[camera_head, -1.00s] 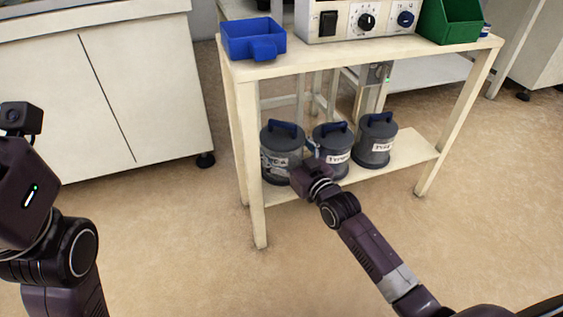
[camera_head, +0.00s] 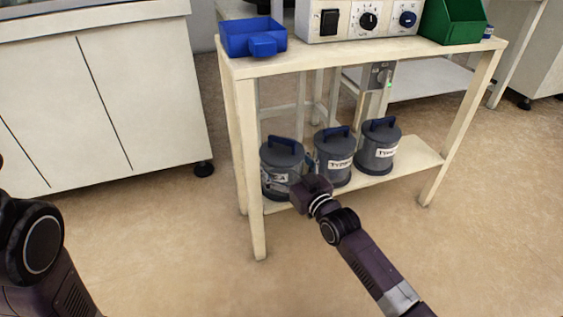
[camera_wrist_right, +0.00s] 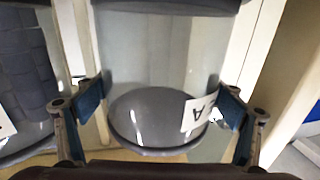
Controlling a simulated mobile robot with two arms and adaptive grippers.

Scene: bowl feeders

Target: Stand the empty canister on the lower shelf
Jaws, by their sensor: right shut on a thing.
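The empty canister (camera_head: 279,160) is see-through, with a grey lid and base, a blue handle and a white label ending in A. It is upright over the left end of the lower shelf (camera_head: 413,160), close to its front edge. Whether its base touches the shelf I cannot tell. My right gripper (camera_head: 301,177) is shut on the canister; in the right wrist view the blue finger pads flank the canister (camera_wrist_right: 165,55) on both sides. The far finger is hidden in the head view. My left gripper is out of view.
Two labelled grey canisters, a middle one (camera_head: 334,150) and a right one (camera_head: 379,145), stand close by on the shelf. The table top (camera_head: 290,62) above carries a blue bin (camera_head: 250,37), a control box (camera_head: 345,20) and a green bin (camera_head: 450,20). The shelf's right end is free.

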